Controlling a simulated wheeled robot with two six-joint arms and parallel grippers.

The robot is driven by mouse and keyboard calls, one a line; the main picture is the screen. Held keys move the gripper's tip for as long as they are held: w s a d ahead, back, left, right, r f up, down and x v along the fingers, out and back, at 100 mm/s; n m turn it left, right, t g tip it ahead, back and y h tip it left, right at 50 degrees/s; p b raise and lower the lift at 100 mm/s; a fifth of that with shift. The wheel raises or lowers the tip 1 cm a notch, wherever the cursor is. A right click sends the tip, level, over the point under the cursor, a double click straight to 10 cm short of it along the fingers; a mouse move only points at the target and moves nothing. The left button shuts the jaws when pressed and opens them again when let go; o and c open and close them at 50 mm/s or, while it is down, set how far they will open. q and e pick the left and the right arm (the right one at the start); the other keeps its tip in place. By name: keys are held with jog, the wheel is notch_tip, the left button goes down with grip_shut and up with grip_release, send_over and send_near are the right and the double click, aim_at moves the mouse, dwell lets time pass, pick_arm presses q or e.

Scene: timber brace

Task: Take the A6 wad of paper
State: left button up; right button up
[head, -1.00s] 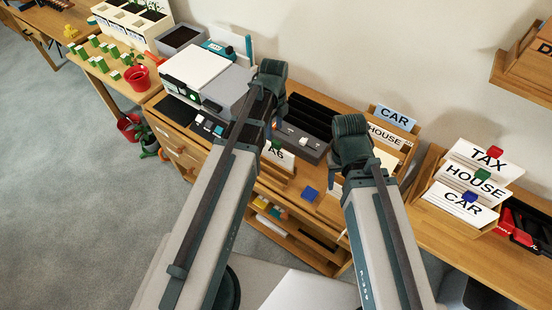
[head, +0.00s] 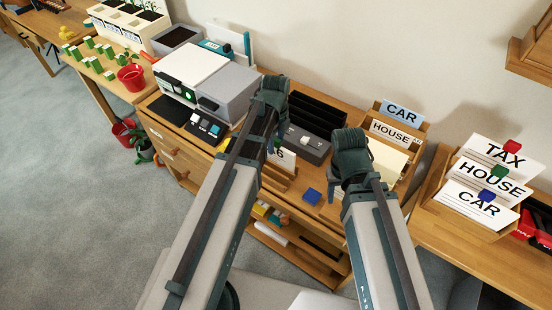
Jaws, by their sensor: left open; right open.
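A white card (head: 285,158) stands upright in a small wooden holder on the desk. Only a "6" shows on it, because my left gripper covers the rest. I cannot make out the wad of A6 paper itself. My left gripper (head: 269,147) is open, pointing down in front of the card's left side. I cannot tell whether it touches anything. My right gripper (head: 333,189) is open and empty, to the right of the card and above the desk.
A blue block (head: 311,196) lies between my grippers. A grey device (head: 308,146) and black slotted rack (head: 318,112) are behind. A printer (head: 212,82) stands left; a wooden sorter with CAR (head: 401,112) and HOUSE (head: 396,135) cards stands right. Open floor (head: 75,215) lies left.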

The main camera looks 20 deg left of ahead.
aim_at(276, 154)
pick_arm(q)
notch_tip(276, 154, down, 3)
jog(key=shift+r+b, duration=0.1)
jog(key=shift+b, duration=0.75)
pick_arm(e)
notch_tip(276, 154, down, 3)
jog(key=shift+r, duration=0.1)
pick_arm(q)
jog(key=shift+r, duration=0.1)
pick_arm(e)
jog(key=shift+r, duration=0.1)
pick_arm(q)
grip_shut()
